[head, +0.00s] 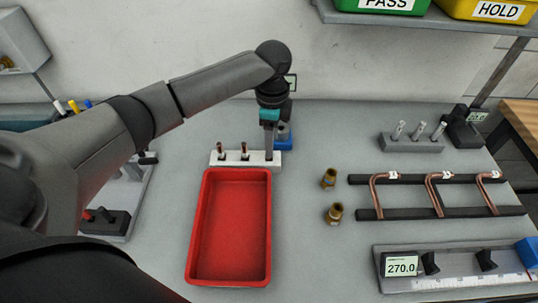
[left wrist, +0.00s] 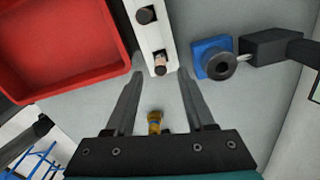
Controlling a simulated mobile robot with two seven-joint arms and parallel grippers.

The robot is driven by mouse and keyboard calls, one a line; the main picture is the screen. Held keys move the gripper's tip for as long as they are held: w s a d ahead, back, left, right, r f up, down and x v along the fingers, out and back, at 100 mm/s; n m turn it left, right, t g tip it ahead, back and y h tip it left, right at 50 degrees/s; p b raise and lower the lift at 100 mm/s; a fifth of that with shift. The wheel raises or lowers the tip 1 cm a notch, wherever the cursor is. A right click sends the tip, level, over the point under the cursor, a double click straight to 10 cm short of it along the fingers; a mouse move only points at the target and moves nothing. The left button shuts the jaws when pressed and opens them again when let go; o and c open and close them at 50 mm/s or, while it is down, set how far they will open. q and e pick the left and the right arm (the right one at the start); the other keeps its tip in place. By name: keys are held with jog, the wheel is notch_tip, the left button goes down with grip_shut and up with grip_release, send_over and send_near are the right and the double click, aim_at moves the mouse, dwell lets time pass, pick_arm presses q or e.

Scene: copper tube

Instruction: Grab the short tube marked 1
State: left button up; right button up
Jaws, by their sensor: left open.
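A white block (head: 262,163) behind the red tray holds short copper tubes standing upright. Two show in the head view, a left one (head: 220,149) and a middle one (head: 244,150). My left gripper (head: 269,148) points down at the block's right end and hides what stands there. In the left wrist view the open left gripper (left wrist: 160,76) has a copper tube end (left wrist: 160,62) between and just beyond its fingertips, at the end of the white block (left wrist: 150,40). A dark-topped tube (left wrist: 146,15) stands farther along. I cannot read a mark 1 on any. My right gripper is not in view.
The empty red tray (head: 230,230) lies just in front of the block. A blue fixture (head: 284,140) stands close behind the gripper. Two brass fittings (head: 329,179) (head: 335,214) and a rack of bent copper tubes (head: 437,195) lie to the right.

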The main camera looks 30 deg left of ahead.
pick_arm(q)
jog(key=f, duration=0.2)
jog(key=shift+s+a+f, duration=0.1)
jog(key=shift+a+f, duration=0.3)
jog(key=shift+f, duration=0.55)
grip_shut()
